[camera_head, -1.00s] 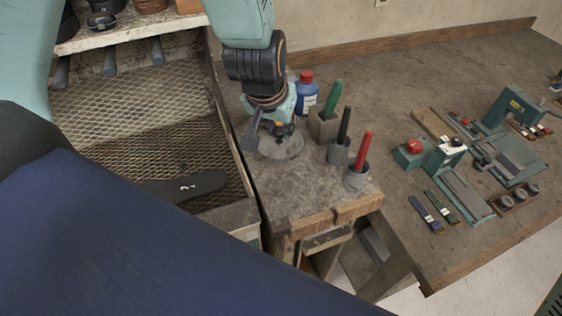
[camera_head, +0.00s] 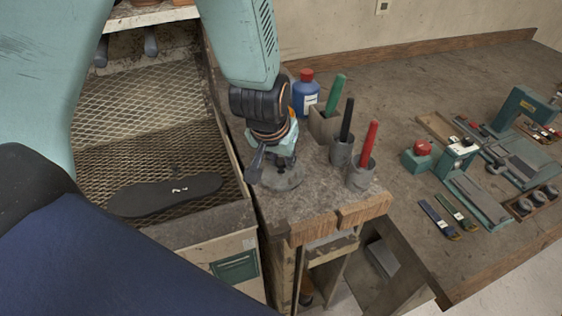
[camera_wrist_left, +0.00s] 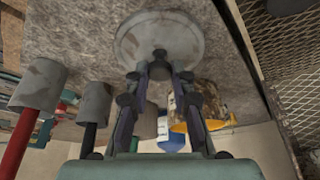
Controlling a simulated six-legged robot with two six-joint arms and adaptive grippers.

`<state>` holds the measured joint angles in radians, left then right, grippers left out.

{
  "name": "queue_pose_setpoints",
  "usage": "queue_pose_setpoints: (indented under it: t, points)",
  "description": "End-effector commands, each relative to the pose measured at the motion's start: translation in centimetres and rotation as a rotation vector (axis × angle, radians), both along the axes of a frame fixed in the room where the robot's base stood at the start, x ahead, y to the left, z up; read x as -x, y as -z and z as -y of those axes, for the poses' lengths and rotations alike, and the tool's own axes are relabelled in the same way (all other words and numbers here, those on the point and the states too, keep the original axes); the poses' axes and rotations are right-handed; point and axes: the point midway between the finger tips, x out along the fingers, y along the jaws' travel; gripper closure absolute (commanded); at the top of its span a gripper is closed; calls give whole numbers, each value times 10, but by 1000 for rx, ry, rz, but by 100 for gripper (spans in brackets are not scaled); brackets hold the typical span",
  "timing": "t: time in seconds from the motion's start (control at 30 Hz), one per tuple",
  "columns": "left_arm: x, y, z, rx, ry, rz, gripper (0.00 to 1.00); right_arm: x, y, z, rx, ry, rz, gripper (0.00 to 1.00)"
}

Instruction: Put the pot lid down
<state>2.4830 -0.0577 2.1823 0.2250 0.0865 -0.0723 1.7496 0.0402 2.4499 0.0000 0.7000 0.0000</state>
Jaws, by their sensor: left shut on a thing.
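The pot lid is a round grey disc with a dark knob. It shows in the head view (camera_head: 290,180) over the stone-topped bench end, and in the left wrist view (camera_wrist_left: 185,42). My left gripper (camera_wrist_left: 160,72) is shut on the lid's knob; in the head view the gripper (camera_head: 272,160) partly hides the lid. The lid looks about flat and close to the stone top, but I cannot tell whether it touches it. My right gripper is not in view.
A blue bottle (camera_head: 305,96) and cups with a green (camera_head: 336,92), a black (camera_head: 347,122) and a red marker (camera_head: 369,145) stand right of the lid. A mesh tray (camera_head: 130,130) with a black sole (camera_head: 165,194) lies left. Bare stone top (camera_head: 300,215) shows in front.

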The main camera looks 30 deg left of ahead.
Motion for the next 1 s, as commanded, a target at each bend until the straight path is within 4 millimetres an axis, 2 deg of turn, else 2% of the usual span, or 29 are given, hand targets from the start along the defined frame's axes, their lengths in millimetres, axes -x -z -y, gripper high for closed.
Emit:
queue_pose_setpoints:
  t: [0.33, 0.37, 0.63, 1.0]
  points:
    - [0, 2, 0, 0, -1, 0, 100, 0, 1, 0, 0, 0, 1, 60]
    - [0, 3, 0, 0, -1, 0, 76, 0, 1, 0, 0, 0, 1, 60]
    - [0, 2, 0, 0, -1, 0, 54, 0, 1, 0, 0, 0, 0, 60]
    - [0, -4, 0, 0, -1, 1, 54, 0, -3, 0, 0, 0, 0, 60]
